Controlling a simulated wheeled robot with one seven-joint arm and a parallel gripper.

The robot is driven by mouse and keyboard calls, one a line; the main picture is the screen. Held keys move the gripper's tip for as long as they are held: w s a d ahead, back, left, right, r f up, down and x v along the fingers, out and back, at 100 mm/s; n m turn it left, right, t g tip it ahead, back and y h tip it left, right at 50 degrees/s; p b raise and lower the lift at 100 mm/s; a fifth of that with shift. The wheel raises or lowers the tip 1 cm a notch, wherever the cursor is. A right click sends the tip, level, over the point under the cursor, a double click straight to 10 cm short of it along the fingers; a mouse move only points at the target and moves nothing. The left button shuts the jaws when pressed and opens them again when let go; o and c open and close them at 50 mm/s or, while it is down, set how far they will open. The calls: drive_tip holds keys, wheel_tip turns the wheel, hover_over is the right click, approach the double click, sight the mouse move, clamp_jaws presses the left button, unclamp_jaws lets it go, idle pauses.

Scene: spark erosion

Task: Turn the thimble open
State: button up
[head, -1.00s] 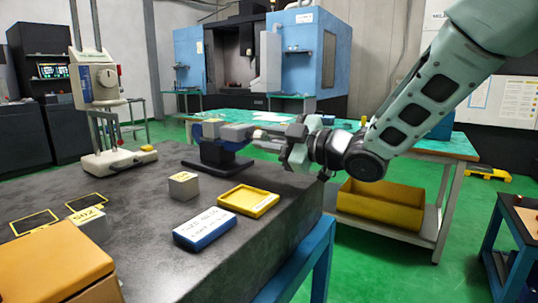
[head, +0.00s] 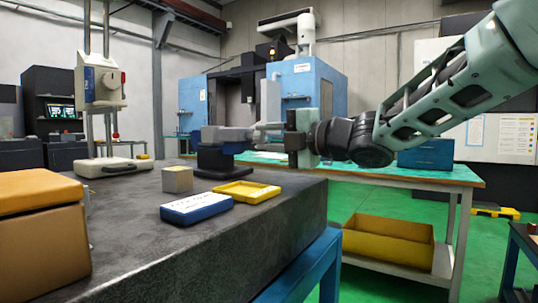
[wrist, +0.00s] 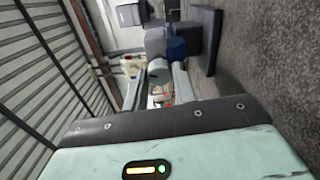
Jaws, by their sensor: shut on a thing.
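A micrometer with a blue frame (head: 222,134) is held level in a dark stand (head: 216,160) on the dark stone table. Its thimble end points right, towards my gripper (head: 262,130). In the wrist view my gripper's two pale fingers (wrist: 158,82) close around the grey thimble (wrist: 158,68). The blue micrometer body (wrist: 176,48) and the dark stand (wrist: 206,42) lie just beyond the fingertips. My fingers hide much of the thimble. I cannot read its scale or see the measuring gap.
A grey block (head: 177,180), a yellow tray (head: 247,192) and a blue-and-white case (head: 196,208) lie in front of the stand. An orange-brown box (head: 42,225) is at the near left. A gauge on a column stand (head: 103,100) stands at the far left.

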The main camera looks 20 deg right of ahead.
drive_tip(key=shift+f+n+b, duration=0.2)
drive_tip(key=shift+n+b, duration=1.3)
drive_tip(key=shift+n, duration=0.2)
drive_tip(key=shift+r, duration=0.1)
drive_tip(key=o, duration=1)
drive_tip(key=shift+r, duration=0.1)
drive_tip(key=p+v, duration=0.2)
drive_tip(key=v, duration=0.7)
drive_tip(key=shift+s+d+r, duration=0.1)
drive_tip(key=shift+r, duration=0.05)
drive_tip(key=p+v, duration=0.8)
drive_tip(key=shift+p, duration=0.35)
